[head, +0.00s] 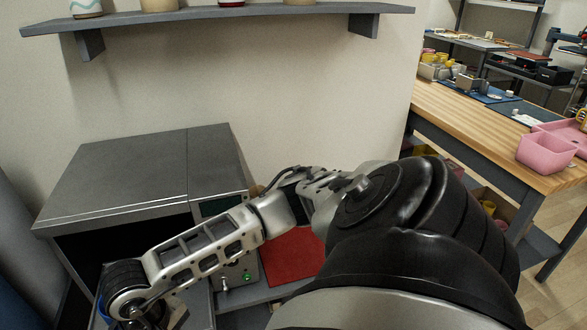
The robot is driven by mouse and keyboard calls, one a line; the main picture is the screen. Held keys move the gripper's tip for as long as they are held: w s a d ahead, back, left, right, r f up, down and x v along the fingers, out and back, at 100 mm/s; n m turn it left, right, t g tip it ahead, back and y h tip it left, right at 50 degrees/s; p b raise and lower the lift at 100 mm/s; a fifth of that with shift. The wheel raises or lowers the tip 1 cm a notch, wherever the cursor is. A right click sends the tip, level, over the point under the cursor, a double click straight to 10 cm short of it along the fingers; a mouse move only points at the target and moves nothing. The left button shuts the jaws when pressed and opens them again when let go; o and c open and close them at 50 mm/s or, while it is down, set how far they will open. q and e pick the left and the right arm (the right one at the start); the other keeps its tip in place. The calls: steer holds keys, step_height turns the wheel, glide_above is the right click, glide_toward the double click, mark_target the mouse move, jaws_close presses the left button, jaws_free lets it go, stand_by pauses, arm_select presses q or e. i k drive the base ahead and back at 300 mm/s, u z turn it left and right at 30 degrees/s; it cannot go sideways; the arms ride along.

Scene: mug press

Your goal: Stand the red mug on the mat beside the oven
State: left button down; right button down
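The red mat (294,262) lies flat beside the oven, partly covered by my arm. The grey oven (130,170) stands at the left, with a control panel and a small green light on its right front. I cannot make out a red mug. My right arm crosses from the lower right over the oven's front to a wrist at the lower left. Its gripper fingers do not show. A bit of blue (102,308) shows by that wrist, too cut off to name. My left gripper is not in view.
A grey wall shelf (220,19) holds several vessels, cut off by the top edge; one has a red base (231,3). A wooden workbench (465,120) at the right carries a pink bin (546,153). My arm hides much around the mat.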

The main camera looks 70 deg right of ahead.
mark_target(299, 251)
steer(key=k, duration=0.15)
steer(key=u, duration=2.65)
steer(key=k, duration=1.95)
steer(key=z, duration=2.3)
